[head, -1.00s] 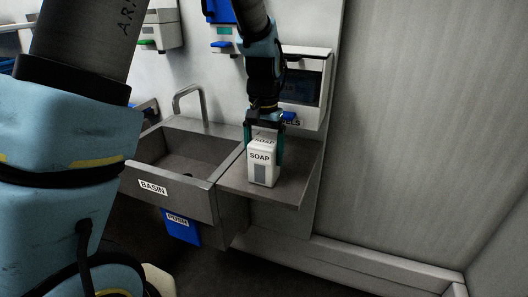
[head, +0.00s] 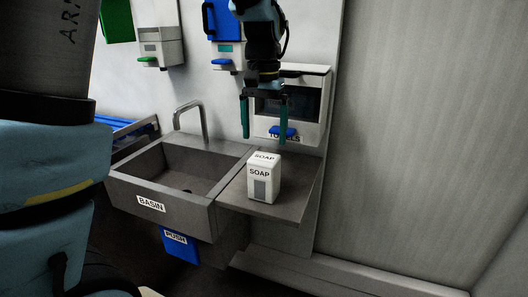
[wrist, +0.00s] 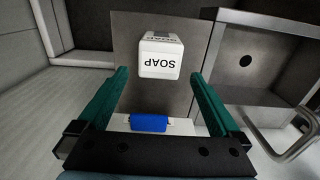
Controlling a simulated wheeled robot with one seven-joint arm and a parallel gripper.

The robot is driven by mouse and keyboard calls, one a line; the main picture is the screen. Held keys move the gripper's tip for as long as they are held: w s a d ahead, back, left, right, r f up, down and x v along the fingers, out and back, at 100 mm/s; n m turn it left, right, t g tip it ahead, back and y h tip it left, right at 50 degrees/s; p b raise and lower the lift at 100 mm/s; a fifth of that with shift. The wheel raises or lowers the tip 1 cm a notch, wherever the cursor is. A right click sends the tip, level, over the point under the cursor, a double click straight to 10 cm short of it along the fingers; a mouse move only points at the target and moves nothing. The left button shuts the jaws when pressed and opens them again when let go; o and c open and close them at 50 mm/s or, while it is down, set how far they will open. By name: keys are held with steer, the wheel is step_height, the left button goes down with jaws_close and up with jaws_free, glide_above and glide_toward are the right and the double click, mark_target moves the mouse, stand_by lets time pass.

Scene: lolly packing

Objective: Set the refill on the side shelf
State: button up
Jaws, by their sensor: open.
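The refill, a white block labelled SOAP (head: 264,178), stands upright on the grey side shelf (head: 301,189) to the right of the basin. In the wrist view the refill (wrist: 160,55) shows beyond the fingertips, with shelf (wrist: 135,28) around it. My gripper (head: 264,135) hangs above the refill with its two teal fingers spread wide, empty and apart from it. The fingers also show in the wrist view (wrist: 162,78).
The basin (head: 151,204) with its tap (head: 190,119) lies left of the shelf. A towel dispenser (head: 312,107) with a blue part is on the wall behind my gripper. A blue PUSH panel (head: 180,246) is below the basin. Bare wall is to the right.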

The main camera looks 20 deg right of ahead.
steer(key=shift+r, duration=0.9)
steer(key=s+a+f+n, duration=0.1)
steer(key=a+f+n, duration=0.2)
steer(key=a, duration=1.1)
steer(key=s+a+f+n+t, duration=0.1)
steer(key=a+f+n, duration=0.3)
steer(key=a+f, duration=0.4)
steer(key=s+a, duration=0.1)
steer(key=a, duration=0.6)
steer(key=shift+t, duration=0.3)
steer(key=shift+w+a, duration=0.1)
